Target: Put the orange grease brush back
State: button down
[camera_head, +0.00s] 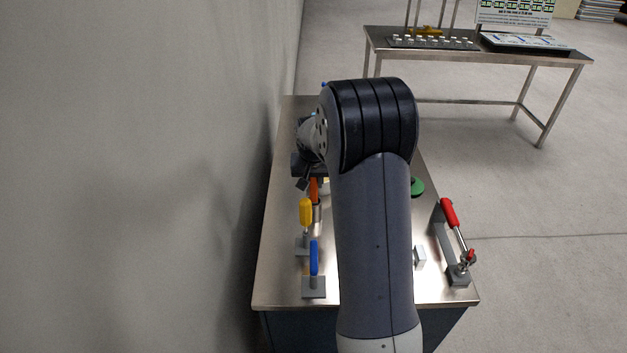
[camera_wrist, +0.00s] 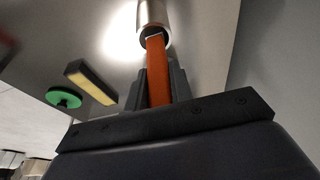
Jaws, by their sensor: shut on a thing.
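The orange grease brush (camera_wrist: 157,75) is between the two fingers of my gripper (camera_wrist: 159,84), which is shut on its handle. The brush also shows in the head view (camera_head: 314,190), below my gripper (camera_head: 309,178). A metal cylindrical holder (camera_wrist: 153,12) with a dark open mouth is at the brush's far end in the wrist view. The brush end is at or inside that mouth; how deep, I cannot tell. The holder shows partly in the head view (camera_head: 318,219), under the brush. My arm hides much of the bench's middle.
On the steel bench (camera_head: 280,280) stand a yellow-handled tool (camera_head: 305,212) and a blue-handled tool (camera_head: 314,258), close in front of the holder. A red-handled clamp (camera_head: 455,240) is at the right edge. A green disc (camera_head: 417,187) lies behind it. The wall is close on the left.

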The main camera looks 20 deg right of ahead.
jog(key=shift+f, duration=0.25)
jog(key=c, duration=1.3)
grip_release()
jog(key=shift+o, duration=0.2)
jog(key=shift+r, duration=0.1)
jog(key=b+v, duration=0.1)
jog(key=v, duration=1.1)
